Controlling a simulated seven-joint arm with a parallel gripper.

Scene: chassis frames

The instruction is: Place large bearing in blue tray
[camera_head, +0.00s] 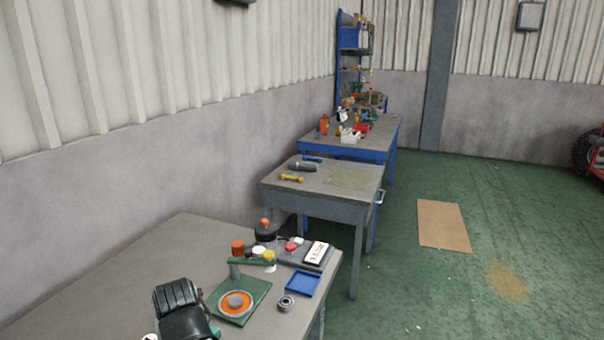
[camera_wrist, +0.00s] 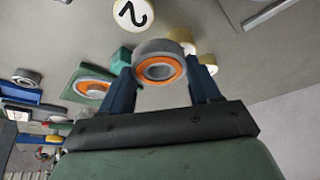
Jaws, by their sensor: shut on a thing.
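In the wrist view, my gripper (camera_wrist: 160,70) is shut on the large bearing (camera_wrist: 157,49), a thick grey ring with an orange inner face. One dark blue finger is on each side of it. I cannot tell how high it is above the table. In the head view, the blue tray (camera_head: 302,284) lies on the near table's right side and looks empty. The tray also shows at the left edge of the wrist view (camera_wrist: 20,96). The held bearing cannot be made out in the head view.
A small metal bearing (camera_head: 286,303) lies just in front of the tray. A green plate (camera_head: 258,291) with an orange ring and grey centre is to its left. A grey box (camera_head: 290,253), coloured caps and a dark canister (camera_head: 266,233) stand behind. The table's right edge is close by.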

